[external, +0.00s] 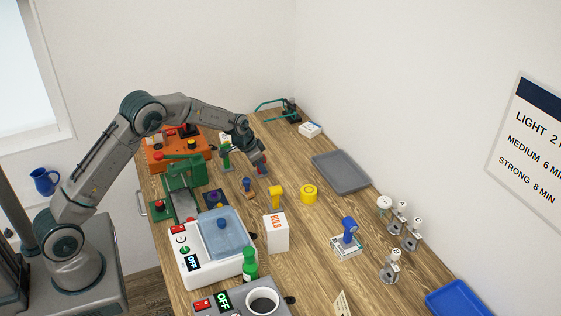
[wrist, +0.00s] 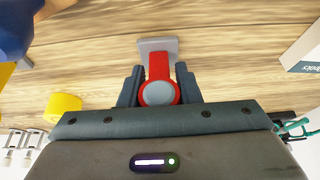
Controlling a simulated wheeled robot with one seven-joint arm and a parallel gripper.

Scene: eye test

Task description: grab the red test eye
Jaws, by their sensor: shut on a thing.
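The red test eye (wrist: 159,67) is in the middle of the wrist view, a red stem with a round grey face and a flat grey end. My gripper (wrist: 159,88) has one dark finger on each side of it and is shut on it. In the external view my gripper (external: 258,163) points down over the back part of the bench, with a bit of red at its fingertips. The fingers hide most of the red test eye there. I cannot tell whether it touches the bench.
A grey tray (external: 341,172) lies right of my gripper. A small blue-topped piece (external: 247,184), a yellow piece (external: 276,194) and a yellow round pot (external: 308,194) stand in front. A green press (external: 182,180) and an orange machine (external: 165,157) stand left.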

